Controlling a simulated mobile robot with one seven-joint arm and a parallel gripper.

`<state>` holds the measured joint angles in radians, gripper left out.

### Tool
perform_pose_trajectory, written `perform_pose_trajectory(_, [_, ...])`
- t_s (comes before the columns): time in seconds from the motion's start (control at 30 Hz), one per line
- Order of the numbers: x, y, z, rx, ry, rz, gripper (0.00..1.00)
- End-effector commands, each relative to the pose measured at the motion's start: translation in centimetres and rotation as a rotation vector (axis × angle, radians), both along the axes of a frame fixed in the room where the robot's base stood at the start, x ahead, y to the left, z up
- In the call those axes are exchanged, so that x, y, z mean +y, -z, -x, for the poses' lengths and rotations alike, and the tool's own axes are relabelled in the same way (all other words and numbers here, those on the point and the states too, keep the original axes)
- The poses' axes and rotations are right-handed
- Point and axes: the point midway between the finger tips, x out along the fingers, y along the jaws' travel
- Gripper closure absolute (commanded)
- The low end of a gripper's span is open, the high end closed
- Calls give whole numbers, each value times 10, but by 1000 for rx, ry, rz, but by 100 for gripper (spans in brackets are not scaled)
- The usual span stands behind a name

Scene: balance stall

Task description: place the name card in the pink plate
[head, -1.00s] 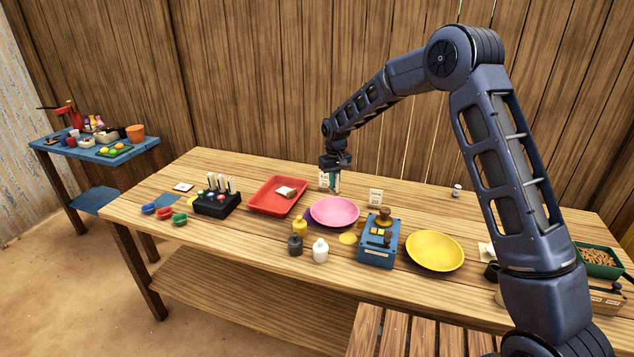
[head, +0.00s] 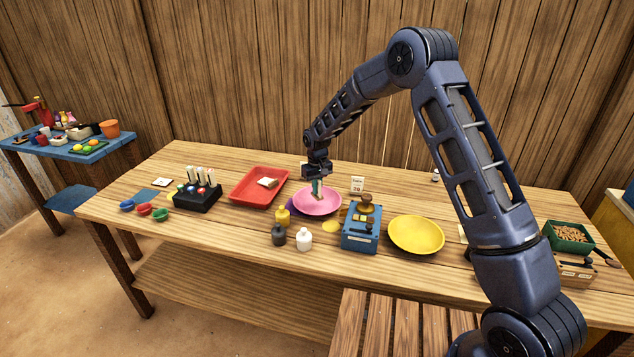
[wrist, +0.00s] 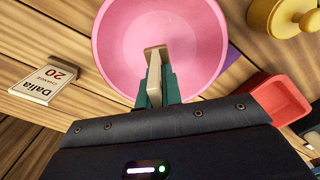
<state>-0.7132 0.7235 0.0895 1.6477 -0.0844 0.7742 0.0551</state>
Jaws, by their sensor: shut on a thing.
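My gripper (head: 318,190) is shut on a thin pale piece with a wider wooden end, seen edge-on between the green fingers in the wrist view. I take it for the name card (wrist: 154,75); no writing on it shows. The pink plate (head: 318,209) stands mid-table, and the held card is over its inside. The plate also shows in the wrist view (wrist: 205,45). Whether the card touches the plate I cannot tell. Another card (wrist: 48,80), reading "Dalia CHANGE 20", stands on the table beside the plate, also in the head view (head: 357,185).
A red tray (head: 247,198) is left of the plate. A blue box (head: 360,240) and a yellow plate (head: 416,235) are to its right. A yellow bottle-like piece (head: 283,218) and a white one (head: 304,240) stand in front.

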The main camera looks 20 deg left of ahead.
Motion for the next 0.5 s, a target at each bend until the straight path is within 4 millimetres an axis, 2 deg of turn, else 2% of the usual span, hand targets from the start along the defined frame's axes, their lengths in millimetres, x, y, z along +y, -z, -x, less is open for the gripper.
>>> perform_pose_trajectory(0.23, [0, 21, 0, 1, 0, 1, 100])
perform_pose_trajectory(0.5, [0, 31, 0, 0, 0, 0, 100])
